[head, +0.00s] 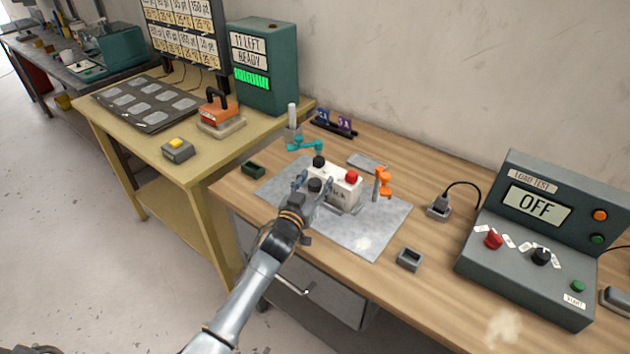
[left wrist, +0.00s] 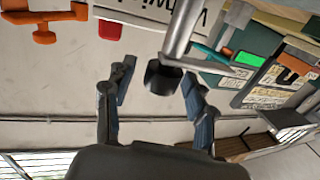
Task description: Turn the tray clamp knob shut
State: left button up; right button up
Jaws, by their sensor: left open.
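A white box (head: 342,196) with a red button (head: 353,177) and a black knob (head: 319,161) on top stands on a grey mat (head: 375,232). A dark round knob (head: 315,185) sits at its front left; in the left wrist view a black knob (left wrist: 163,78) shows on a grey shaft. My left gripper (head: 314,183) is open, its fingers on either side of this front knob with gaps visible. Its fingers also show in the left wrist view (left wrist: 157,82). No label marks which knob is the tray clamp's. My right gripper is out of view.
An orange clamp-like part (head: 382,184) stands right of the box, a teal one (head: 305,146) behind it. A small grey holder (head: 410,259) and a dark green one (head: 253,169) flank the mat. The load test console (head: 535,240) reads OFF at right.

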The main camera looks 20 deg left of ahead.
pick_arm(q)
grip_shut()
dwell(0.3)
